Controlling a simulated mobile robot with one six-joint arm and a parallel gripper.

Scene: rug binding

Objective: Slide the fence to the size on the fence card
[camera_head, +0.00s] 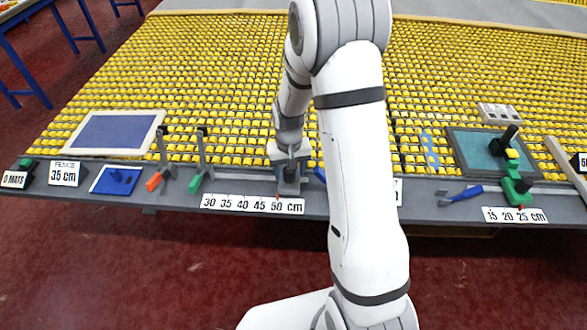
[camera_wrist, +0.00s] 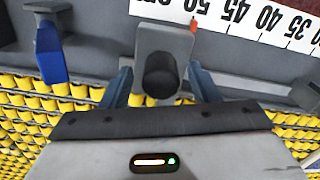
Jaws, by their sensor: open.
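The fence card (camera_head: 65,173) at the left of the front ledge reads "FENCE 35 cm". The fence (camera_head: 289,187) is a grey block on the ledge, with a red pointer by the 50 mark of the 30–50 cm scale (camera_head: 252,205). The wrist view shows the fence (camera_wrist: 177,38) with a dark round knob (camera_wrist: 160,76), its orange-red pointer and the upside-down scale (camera_wrist: 255,22). My gripper (camera_wrist: 162,80) is open, one finger on each side of the knob. Contact with the knob cannot be told. In the head view my gripper (camera_head: 287,158) is over the fence, partly hiding it.
A blue handle (camera_wrist: 51,55) is near the fence. At right is a green fence-like block (camera_head: 517,188) with a 15–25 cm scale (camera_head: 514,215). Yellow rollers cover the table behind.

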